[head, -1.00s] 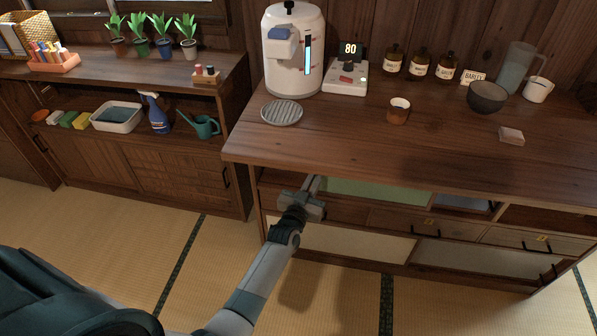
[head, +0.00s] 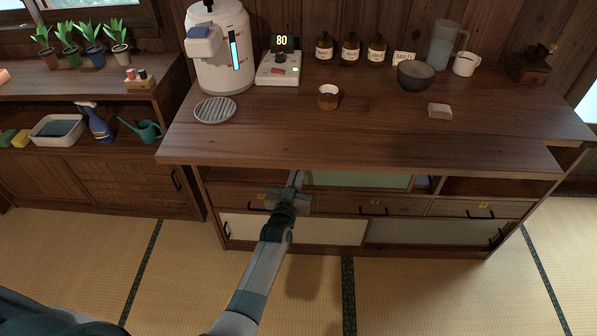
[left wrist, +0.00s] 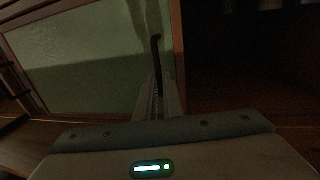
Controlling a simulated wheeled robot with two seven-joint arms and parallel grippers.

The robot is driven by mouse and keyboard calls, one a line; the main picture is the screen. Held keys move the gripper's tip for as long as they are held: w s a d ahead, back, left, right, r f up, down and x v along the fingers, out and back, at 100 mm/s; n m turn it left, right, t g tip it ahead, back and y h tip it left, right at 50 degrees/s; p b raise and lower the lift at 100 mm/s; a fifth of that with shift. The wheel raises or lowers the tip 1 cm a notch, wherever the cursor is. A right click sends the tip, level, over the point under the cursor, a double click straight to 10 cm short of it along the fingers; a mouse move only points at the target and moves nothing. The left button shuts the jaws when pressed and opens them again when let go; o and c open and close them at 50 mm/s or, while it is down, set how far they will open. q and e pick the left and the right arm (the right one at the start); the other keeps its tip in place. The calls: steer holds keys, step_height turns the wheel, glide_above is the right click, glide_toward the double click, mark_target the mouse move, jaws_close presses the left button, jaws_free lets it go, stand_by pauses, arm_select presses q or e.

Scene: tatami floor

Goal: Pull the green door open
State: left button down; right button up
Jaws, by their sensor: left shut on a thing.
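The green door (head: 360,180) is a pale green sliding panel under the counter top. It stands partly across the cabinet opening, with shelf space showing to its left. It fills the left of the left wrist view (left wrist: 85,65), with a dark opening beyond its edge. Its dark upright handle (left wrist: 156,48) sits near that edge. My left gripper (head: 297,177) is at the door's left edge in the head view, shut on the handle; the fingers (left wrist: 160,98) partly hide it. My right gripper is not in view.
The counter top (head: 350,135) overhangs the door and hides its upper part. A kettle-like dispenser (head: 220,50), cup (head: 328,97) and bowl (head: 415,75) stand on it. Drawers (head: 375,205) lie below the door. The tatami in front is clear.

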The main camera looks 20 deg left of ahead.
arm_select(q)
steer(key=c, duration=1.9)
jaws_free()
steer(key=shift+s, duration=0.1)
steer(key=s, duration=1.7)
steer(key=shift+s+d, duration=0.15)
steer(key=shift+d, duration=0.2)
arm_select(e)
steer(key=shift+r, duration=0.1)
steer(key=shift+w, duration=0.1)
